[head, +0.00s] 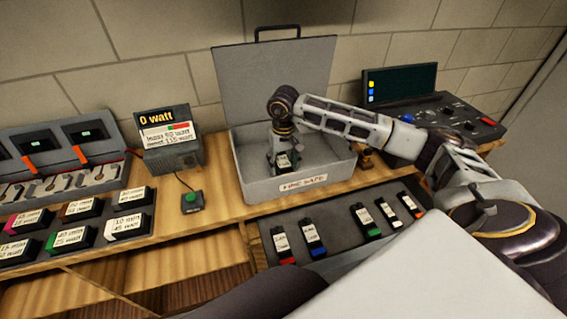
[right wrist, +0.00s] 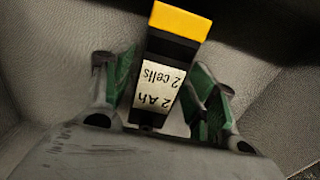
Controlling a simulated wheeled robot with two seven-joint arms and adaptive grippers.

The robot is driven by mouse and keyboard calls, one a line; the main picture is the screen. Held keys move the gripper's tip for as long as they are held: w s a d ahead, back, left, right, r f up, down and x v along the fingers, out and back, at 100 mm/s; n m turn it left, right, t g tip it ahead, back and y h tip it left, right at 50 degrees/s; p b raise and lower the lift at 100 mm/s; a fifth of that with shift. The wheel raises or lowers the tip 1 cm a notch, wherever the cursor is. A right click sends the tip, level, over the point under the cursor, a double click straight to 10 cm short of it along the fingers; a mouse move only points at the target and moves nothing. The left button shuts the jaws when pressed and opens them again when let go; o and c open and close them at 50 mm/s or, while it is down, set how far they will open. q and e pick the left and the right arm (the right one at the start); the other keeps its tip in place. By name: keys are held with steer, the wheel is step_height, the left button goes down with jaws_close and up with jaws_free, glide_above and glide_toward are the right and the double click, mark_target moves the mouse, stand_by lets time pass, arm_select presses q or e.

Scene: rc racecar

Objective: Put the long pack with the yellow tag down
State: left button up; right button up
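The long pack with the yellow tag (right wrist: 163,75) shows in the right wrist view, with a white label reading "2 Ah 2 cells". In the head view a labelled pack (head: 284,161) is inside the open grey fire safe (head: 303,187), under my right gripper (head: 284,148). In the right wrist view the green-padded fingers of my right gripper (right wrist: 163,98) stand open on either side of the pack, with gaps at both sides. Whether the pack rests on the safe's floor is hard to tell. My left gripper is not in view.
A dark tray (head: 330,213) in front of the safe holds several packs with coloured tags. A "0 watt" display (head: 165,130) and a green button (head: 192,200) stand left of the safe. Chargers (head: 60,150) and labelled blocks (head: 80,207) fill the left. A control console (head: 440,115) stands right.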

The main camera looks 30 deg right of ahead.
mark_target(283, 163)
steer(key=shift+r, duration=0.1)
stand_by(0.4)
step_height(283, 163, up, 12)
steer(key=shift+b, duration=0.35)
stand_by(0.9)
